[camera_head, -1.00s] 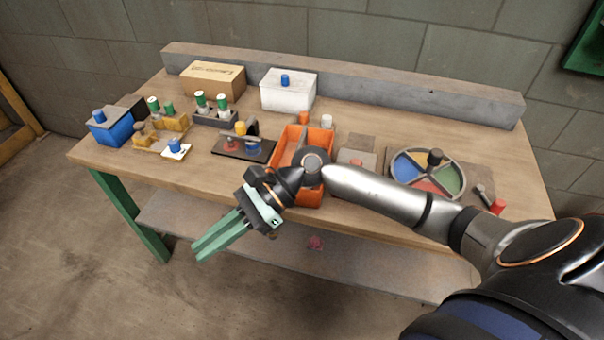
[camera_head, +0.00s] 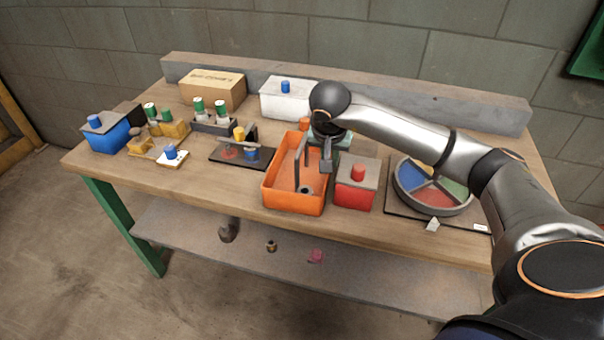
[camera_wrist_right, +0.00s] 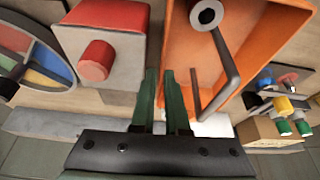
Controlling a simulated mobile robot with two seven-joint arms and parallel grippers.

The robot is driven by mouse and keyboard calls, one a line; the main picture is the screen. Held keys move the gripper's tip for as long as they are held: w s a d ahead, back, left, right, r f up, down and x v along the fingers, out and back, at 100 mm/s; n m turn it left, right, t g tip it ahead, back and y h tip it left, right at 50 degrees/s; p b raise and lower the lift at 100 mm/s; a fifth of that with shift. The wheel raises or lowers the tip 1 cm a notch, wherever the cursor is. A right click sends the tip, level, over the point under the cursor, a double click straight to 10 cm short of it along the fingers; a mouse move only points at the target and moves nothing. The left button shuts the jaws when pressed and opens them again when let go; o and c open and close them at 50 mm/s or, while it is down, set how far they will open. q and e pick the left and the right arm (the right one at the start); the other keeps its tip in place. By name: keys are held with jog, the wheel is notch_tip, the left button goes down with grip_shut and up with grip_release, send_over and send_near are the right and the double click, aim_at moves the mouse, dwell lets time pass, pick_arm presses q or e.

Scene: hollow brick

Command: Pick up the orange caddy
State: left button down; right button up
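The orange caddy (camera_head: 295,197) stands upright on the workbench near its front edge, open at the top, with a grey bar-like handle (camera_head: 297,170). It also fills the upper middle of the right wrist view (camera_wrist_right: 265,45), where the bent grey handle (camera_wrist_right: 230,70) shows. My right gripper (camera_head: 327,158) is over the caddy's right side, pointing down. In the wrist view its green fingers (camera_wrist_right: 160,72) are a narrow gap apart, beside the caddy's wall and away from the handle. I cannot tell whether they touch the wall. My left gripper is out of view.
A red-and-grey box with a red knob (camera_head: 358,172) stands close right of the caddy. A round colour-sectored tray (camera_head: 399,196) is farther right. A black plate with small parts (camera_head: 226,157) lies left. A white box (camera_head: 275,100) stands behind. Bare bench lies front left (camera_head: 215,185).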

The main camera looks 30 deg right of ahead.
jog(key=x, duration=0.5)
jog(key=shift+a, duration=0.1)
jog(key=shift+w+f, duration=0.15)
jog(key=shift+f, duration=0.15)
grip_shut()
dwell(0.4)
jog(key=shift+w, duration=0.1)
dwell(0.8)
jog(key=shift+r, duration=0.15)
